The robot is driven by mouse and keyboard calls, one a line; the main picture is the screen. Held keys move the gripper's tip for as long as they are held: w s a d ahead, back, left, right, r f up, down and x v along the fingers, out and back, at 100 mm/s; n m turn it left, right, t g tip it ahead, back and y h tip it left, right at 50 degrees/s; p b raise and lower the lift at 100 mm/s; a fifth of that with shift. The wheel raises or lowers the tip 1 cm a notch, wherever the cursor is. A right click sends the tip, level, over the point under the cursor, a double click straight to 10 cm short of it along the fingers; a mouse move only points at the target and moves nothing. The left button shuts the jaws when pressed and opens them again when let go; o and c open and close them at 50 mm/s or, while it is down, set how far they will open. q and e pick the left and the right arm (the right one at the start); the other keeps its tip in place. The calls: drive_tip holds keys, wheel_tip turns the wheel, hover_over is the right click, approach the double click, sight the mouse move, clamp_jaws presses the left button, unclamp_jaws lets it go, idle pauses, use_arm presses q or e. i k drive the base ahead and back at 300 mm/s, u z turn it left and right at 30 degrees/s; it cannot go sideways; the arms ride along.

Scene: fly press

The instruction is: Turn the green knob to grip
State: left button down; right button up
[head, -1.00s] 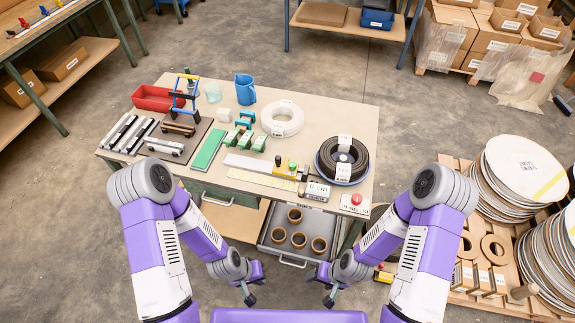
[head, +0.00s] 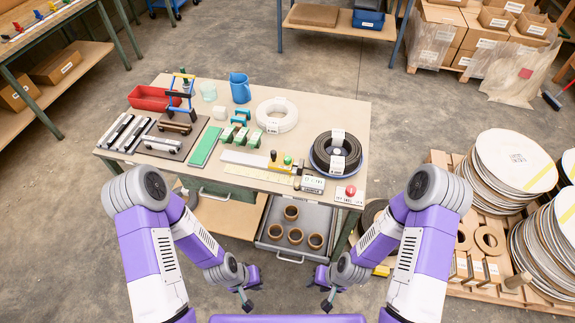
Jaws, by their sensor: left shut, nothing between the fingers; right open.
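A small green knob (head: 287,159) sits on a yellow block near the front edge of the workbench (head: 350,108), right of centre. The fly press (head: 182,96), with a blue and yellow handle frame, stands on a dark plate at the left of the bench. My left gripper (head: 247,304) is shut and empty, low in front of the bench. My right gripper (head: 327,304) is open and empty, also low in front of the bench. Both are well away from the knob and touch nothing.
An open drawer (head: 262,240) with several brown rings juts out below the bench front. A red button box (head: 350,195) and a counter (head: 313,184) sit on the front edge. A black coil (head: 322,152) lies behind them. Pallets of discs (head: 512,160) stand at right.

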sight(288, 159)
drive_tip(key=z, duration=0.1)
drive_tip(key=k, duration=0.3)
drive_tip(key=u, duration=0.9)
drive_tip(key=i, duration=0.75)
drive_tip(key=z, duration=0.45)
